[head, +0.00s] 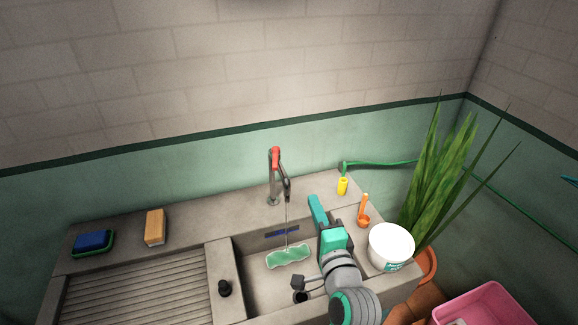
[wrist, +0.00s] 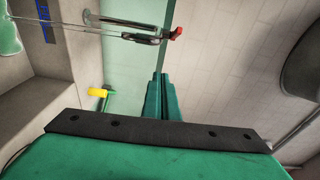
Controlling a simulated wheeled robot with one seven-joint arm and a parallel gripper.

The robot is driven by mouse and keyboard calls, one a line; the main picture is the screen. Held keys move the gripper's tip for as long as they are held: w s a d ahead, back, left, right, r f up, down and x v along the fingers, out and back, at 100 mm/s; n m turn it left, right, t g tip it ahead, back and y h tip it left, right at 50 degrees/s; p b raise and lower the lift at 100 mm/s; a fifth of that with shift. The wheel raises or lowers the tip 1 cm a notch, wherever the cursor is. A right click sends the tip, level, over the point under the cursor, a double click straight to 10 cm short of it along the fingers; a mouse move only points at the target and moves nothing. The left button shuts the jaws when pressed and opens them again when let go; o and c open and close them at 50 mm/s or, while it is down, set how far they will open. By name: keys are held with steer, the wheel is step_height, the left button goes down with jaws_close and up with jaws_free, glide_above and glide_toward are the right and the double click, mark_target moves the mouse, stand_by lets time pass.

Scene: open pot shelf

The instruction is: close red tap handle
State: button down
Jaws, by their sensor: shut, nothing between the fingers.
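The red tap handle (head: 275,154) sits on top of a grey metal tap (head: 272,188) at the back of the sink. A thin stream of water runs from its spout into the basin. In the wrist view, turned sideways, the red handle (wrist: 176,33) shows at the end of the metal tap (wrist: 125,31). My gripper (head: 315,199) is right of the tap and lower in the head view, over the sink's right side. Its teal fingers (wrist: 160,76) are together and empty in the wrist view. The fingers are apart from the handle.
The sink basin (head: 252,243) holds a green wavy item (head: 289,257). A green hose (head: 382,163) runs along the wall. The space above the tap is clear.

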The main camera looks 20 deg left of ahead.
mark_target(286, 178)
steer(key=shift+g+y, duration=0.3)
steer(key=shift+y, duration=0.1)
steer(key=shift+w+a+r, duration=0.4)
steer(key=shift+w+a, duration=0.8)
steer(key=shift+a, duration=0.65)
steer(key=shift+w+a+r, duration=0.45)
steer(key=shift+w+a, duration=0.7)
steer(key=shift+a, duration=0.65)
steer(key=shift+w+a+r, duration=0.4)
steer(key=shift+w+a, duration=0.8)
steer(key=shift+a, duration=0.65)
